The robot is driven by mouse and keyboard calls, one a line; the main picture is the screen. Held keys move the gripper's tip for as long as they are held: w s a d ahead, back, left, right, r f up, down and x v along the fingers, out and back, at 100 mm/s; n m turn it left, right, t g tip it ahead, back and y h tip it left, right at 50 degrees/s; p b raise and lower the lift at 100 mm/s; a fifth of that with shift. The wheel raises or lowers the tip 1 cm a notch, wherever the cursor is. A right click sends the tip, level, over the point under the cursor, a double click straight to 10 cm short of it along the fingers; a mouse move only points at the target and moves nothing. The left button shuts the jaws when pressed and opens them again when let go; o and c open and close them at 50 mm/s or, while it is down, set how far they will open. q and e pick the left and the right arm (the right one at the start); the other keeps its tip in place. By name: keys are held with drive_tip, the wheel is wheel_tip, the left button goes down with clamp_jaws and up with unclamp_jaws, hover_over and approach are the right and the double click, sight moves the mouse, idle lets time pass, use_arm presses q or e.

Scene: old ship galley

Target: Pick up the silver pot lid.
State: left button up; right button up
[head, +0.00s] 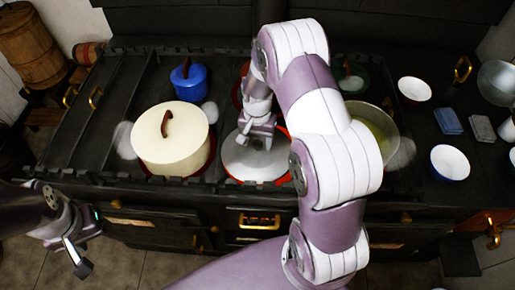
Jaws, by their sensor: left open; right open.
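The silver pot lid (238,163) is a pale grey disc on a red-rimmed pot at the middle front of the stove. My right gripper (256,141) is open above the lid's middle, pointing down. Its fingers hide the lid's handle, and I cannot tell whether they touch it. My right arm covers the lid's right edge. My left gripper (78,254) is open and empty, low at the left in front of the stove.
A large cream pot with a brown-handled lid (170,145) stands just left of the silver lid. A blue pot (188,82) is behind it. A pan (378,125) with yellowish contents is partly behind my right arm. White bowls (449,162) stand at the right.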

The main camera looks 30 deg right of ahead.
drive_tip(key=shift+f, duration=0.4)
drive_tip(key=shift+w+f, duration=0.1)
drive_tip(key=shift+w, duration=0.05)
clamp_jaws()
